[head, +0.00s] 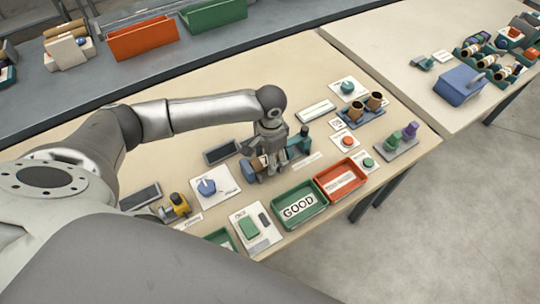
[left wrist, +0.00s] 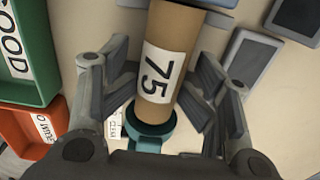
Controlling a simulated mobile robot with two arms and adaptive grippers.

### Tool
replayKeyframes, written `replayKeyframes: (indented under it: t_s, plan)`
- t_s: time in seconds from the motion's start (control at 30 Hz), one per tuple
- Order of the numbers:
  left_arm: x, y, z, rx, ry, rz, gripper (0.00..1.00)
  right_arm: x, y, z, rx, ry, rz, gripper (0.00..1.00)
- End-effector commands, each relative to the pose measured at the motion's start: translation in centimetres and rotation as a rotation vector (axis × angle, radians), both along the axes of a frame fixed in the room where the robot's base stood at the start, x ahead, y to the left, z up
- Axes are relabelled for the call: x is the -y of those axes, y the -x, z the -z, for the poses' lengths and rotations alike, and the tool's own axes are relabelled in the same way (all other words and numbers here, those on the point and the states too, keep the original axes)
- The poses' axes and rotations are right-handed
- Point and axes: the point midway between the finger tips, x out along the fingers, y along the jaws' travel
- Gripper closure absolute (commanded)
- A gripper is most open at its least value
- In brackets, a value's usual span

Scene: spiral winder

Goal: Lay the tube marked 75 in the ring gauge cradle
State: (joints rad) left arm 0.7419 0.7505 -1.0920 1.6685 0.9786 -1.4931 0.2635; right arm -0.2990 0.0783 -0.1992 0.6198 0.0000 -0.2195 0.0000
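The brown cardboard tube marked 75 (left wrist: 162,62) shows in the left wrist view, its white label facing the camera. Its near end meets or overlaps the teal ring (left wrist: 151,131) of the ring gauge; whether it touches is unclear. A blue-grey part is at the tube's far end. My left gripper (left wrist: 158,88) is open, its fingers on either side of the tube with gaps. In the head view my left gripper (head: 269,172) points down over the gauge, hiding most of the tube. The teal gauge part (head: 301,141) stands just right of it. My right gripper is not in view.
A green GOOD tray (head: 318,201) and a red tray (head: 362,182) stand close in front. A stand with two brown tubes (head: 369,115) is farther right. A dark flat device (head: 221,152) lies behind left, and a blue knob panel (head: 214,186) left.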

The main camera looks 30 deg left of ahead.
Motion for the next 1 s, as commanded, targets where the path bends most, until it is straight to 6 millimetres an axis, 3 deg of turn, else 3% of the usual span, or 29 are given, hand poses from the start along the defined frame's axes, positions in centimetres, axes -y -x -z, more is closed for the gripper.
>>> replayKeyframes:
  t_s: [0.27, 0.37, 0.8, 1.0]
  plan:
    - [-0.1, 0.1, -0.5, -0.002, -0.002, 0.000, 0.46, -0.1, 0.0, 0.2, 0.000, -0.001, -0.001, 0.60]
    - [-0.1, -0.1, -1.8, 0.003, -0.001, 0.000, 0.46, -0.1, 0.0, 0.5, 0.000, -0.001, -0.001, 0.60]
    - [0.1, -0.1, -11.1, 0.004, 0.000, 0.000, 0.46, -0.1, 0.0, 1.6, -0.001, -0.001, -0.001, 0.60]
    - [0.1, -0.1, -13.1, 0.002, 0.000, -0.001, 0.46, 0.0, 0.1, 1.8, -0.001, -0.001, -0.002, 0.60]
